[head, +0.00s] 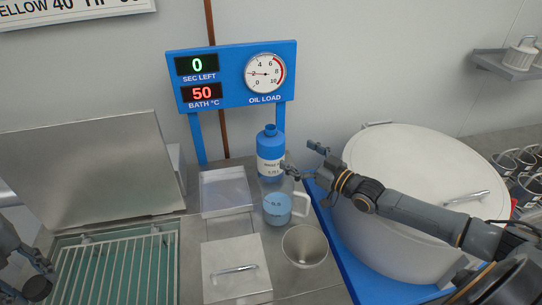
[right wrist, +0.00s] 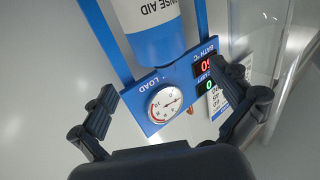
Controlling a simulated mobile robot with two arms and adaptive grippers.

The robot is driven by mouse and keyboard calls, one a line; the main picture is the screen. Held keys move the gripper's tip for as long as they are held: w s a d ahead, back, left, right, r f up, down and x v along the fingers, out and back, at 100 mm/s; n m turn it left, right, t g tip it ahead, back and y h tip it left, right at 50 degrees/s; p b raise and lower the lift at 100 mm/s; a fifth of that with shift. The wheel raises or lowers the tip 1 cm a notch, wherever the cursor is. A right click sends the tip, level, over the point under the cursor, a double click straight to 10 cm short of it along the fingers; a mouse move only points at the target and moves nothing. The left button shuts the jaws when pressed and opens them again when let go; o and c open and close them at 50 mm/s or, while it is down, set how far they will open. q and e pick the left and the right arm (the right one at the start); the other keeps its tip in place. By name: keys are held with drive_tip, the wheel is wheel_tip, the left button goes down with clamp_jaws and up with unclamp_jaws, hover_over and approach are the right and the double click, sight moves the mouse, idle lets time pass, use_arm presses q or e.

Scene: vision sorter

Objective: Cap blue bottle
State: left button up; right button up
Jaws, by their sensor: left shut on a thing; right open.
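The blue bottle (head: 270,140) stands upright at the back of the steel counter, below the gauge panel. Its narrow neck is at the top and I see no separate cap on it. In the right wrist view the bottle (right wrist: 160,45) shows upside down, with part of its white label. My right gripper (head: 303,160) is open just right of the bottle; in its wrist view the fingers (right wrist: 167,90) are apart with nothing between them. My left gripper (head: 36,284) is at the bottom left edge, partly cut off; what it holds cannot be made out. No loose cap shows.
A clear jug of blue liquid (head: 277,208) stands in front of the bottle. A metal cup (head: 305,246), shallow tray (head: 226,190) and lidded steel box (head: 236,270) are nearby. A large pale drum (head: 420,150) fills the right; a wire rack (head: 112,268) lies left.

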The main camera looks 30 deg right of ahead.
sight(271, 139)
use_arm(q)
drive_tip(key=shift+w+r, duration=0.1)
drive_tip(key=shift+w, duration=0.05)
use_arm(e)
drive_tip(key=x, duration=0.3)
drive_tip(key=shift+w+a, duration=0.15)
drive_tip(key=shift+w, duration=0.25)
drive_tip(key=shift+w+a, duration=0.15)
drive_tip(key=shift+w, duration=0.25)
use_arm(q)
drive_tip(key=shift+r+p, duration=0.3)
drive_tip(key=shift+p, duration=0.1)
use_arm(e)
drive_tip(key=shift+x, duration=2.65)
drive_tip(key=shift+s, duration=0.15)
drive_tip(key=shift+c, duration=0.2)
